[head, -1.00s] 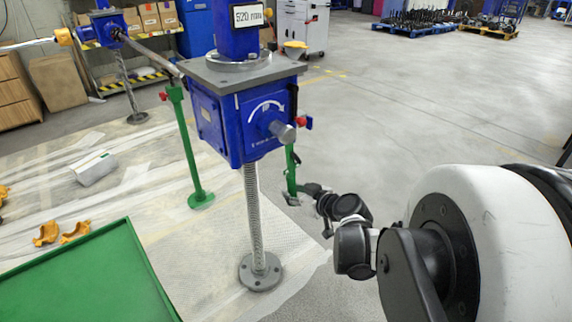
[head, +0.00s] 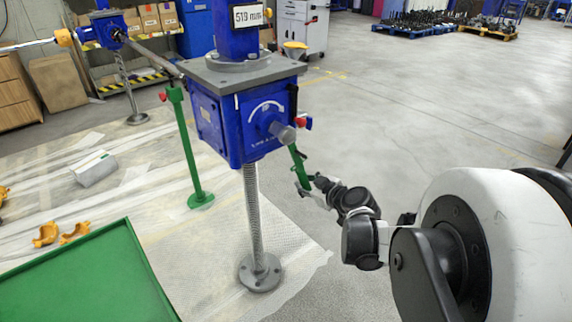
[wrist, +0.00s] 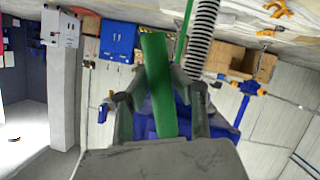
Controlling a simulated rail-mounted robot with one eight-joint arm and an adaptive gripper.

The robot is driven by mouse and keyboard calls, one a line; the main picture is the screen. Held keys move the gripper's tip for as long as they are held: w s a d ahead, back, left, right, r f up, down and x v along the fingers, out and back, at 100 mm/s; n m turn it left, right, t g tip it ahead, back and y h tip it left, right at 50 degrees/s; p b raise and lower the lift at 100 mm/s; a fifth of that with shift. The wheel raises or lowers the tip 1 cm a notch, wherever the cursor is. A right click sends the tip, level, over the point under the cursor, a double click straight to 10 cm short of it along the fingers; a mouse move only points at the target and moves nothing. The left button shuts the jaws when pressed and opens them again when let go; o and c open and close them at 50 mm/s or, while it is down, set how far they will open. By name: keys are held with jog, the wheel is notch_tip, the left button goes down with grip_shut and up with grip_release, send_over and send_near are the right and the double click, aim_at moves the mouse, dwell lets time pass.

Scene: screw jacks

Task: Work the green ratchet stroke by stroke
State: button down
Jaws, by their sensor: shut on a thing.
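The blue screw jack (head: 222,122) stands on a threaded spindle with a grey round foot (head: 260,272). Its display (head: 247,16) reads 519 mm. The green ratchet lever (head: 298,166) hangs from the right side of the jack, tilted so its lower end points down and right. My gripper (head: 304,187) is shut on the lever near its lower end. In the wrist view, the green lever (wrist: 162,80) runs between the two fingers of my gripper (wrist: 163,100). The ratchet's upper end is partly hidden by the jack.
A green tray (head: 85,275) is at the lower left, with orange brackets (head: 60,234) beyond it. A green stand (head: 190,150) supports a shaft left of the jack. A white box (head: 93,168) lies on the sheeting. Grey floor to the right is open.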

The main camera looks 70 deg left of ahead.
jog(key=shift+w+a+r+n+t+y, duration=0.15)
jog(key=shift+w+a+r+n, duration=0.1)
jog(key=shift+w, duration=0.2)
jog(key=shift+w+a+r+n+t+y, duration=0.1)
jog(key=shift+w+a+r+n, duration=0.15)
jog(key=shift+w, duration=0.25)
jog(key=shift+w+a+r+n+t+y, duration=0.15)
jog(key=shift+w+r, duration=0.15)
jog(key=shift+w, duration=0.15)
jog(key=s, duration=0.1)
jog(key=s+d+f+m, duration=0.1)
jog(key=s+b, duration=0.1)
jog(key=shift+d+f+g+h, duration=0.15)
jog(key=shift+f+g+h, duration=0.15)
jog(key=shift+f+g, duration=0.1)
jog(key=s+d+r+m+g+h+b, duration=0.1)
jog(key=s+d+m+g, duration=0.1)
jog(key=s, duration=0.6)
jog(key=s+d+r+m+g, duration=0.1)
jog(key=s+d+m+g, duration=0.1)
jog(key=s+d+m, duration=0.3)
jog(key=s, duration=0.2)
jog(key=shift+s+h+b, duration=0.35)
jog(key=shift+h, duration=0.05)
jog(key=shift+f, duration=0.1)
